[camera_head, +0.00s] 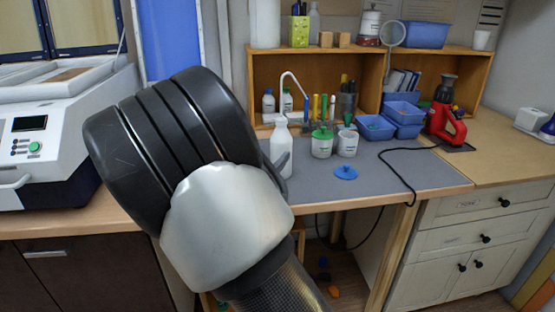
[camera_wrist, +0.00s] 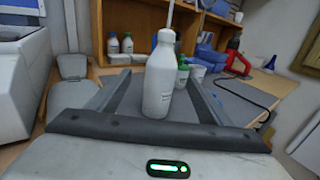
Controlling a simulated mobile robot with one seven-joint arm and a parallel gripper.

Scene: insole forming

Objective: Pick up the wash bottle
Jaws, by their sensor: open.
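The wash bottle (camera_head: 281,148) is white with a thin bent spout and stands upright on the grey mat (camera_head: 405,172). In the wrist view the wash bottle (camera_wrist: 159,82) is in the middle, its label facing me and its spout cut off by the top edge. My gripper (camera_wrist: 157,80) is open, with one finger on each side of the bottle in that view. I cannot tell whether either finger touches it. In the head view my arm hides most of the gripper; a grey finger end (camera_head: 284,162) shows by the bottle's lower part.
A green-lidded jar (camera_head: 322,143) and a white jar (camera_head: 347,143) stand close right of the bottle. A blue lid (camera_head: 346,172) lies in front. Blue bins (camera_head: 376,127), a red tool (camera_head: 446,120) with a black cable and a wooden shelf (camera_head: 262,75) surround the mat. A white machine (camera_head: 50,130) stands left.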

